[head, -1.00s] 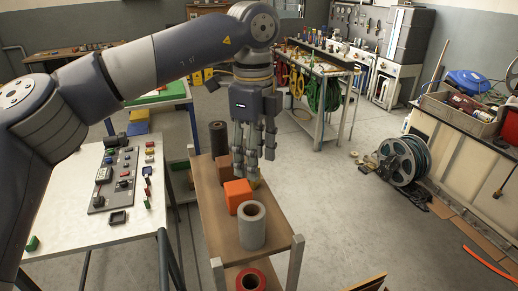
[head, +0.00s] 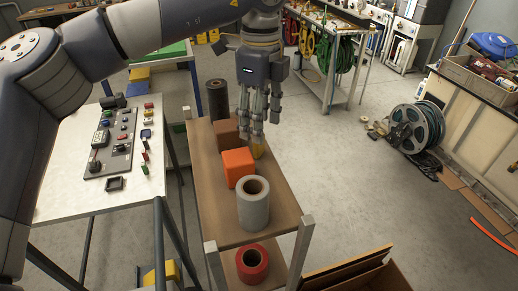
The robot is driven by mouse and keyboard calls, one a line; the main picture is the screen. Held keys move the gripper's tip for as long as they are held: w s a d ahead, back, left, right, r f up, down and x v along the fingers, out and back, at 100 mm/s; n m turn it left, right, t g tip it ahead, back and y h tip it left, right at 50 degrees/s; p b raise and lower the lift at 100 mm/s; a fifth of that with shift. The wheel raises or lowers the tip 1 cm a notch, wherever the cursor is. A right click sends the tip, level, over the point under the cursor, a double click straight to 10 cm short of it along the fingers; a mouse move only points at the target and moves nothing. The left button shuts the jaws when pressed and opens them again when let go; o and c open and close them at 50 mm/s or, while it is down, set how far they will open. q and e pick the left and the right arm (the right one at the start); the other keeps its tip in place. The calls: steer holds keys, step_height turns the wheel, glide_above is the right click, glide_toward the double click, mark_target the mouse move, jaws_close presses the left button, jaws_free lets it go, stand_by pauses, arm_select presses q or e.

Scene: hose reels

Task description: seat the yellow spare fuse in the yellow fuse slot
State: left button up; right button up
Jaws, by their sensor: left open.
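My left gripper (head: 257,138) is open, fingers pointing down over the right edge of the wooden shelf rack, behind the orange block. A small yellow object (head: 259,151) shows just under and behind the fingertips, partly hidden; I cannot tell whether it is the yellow spare fuse or whether the fingers touch it. A grey panel (head: 122,159) with several small coloured parts lies on the white table at left. I cannot make out the yellow fuse slot on it. My right gripper is not in view.
On the rack's top board (head: 220,222) stand an orange block (head: 238,167), a grey roll (head: 253,213), a brown block (head: 226,132) and a dark roll (head: 217,98). A red roll (head: 252,265) sits below. A hose reel (head: 414,128) stands on the floor right; floor between is clear.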

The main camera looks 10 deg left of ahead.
mark_target(259, 146)
arm_select(q)
steer(key=f+b, duration=0.1)
steer(key=f, duration=0.3)
steer(key=shift+a+b, duration=0.2)
steer(key=shift+b, duration=0.1)
steer(key=shift+w+f, duration=0.1)
steer(key=shift+f, duration=0.15)
steer(key=shift+w, duration=0.1)
steer(key=c, duration=1)
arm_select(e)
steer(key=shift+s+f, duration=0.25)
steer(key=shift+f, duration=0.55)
arm_select(q)
steer(key=shift+r, duration=0.15)
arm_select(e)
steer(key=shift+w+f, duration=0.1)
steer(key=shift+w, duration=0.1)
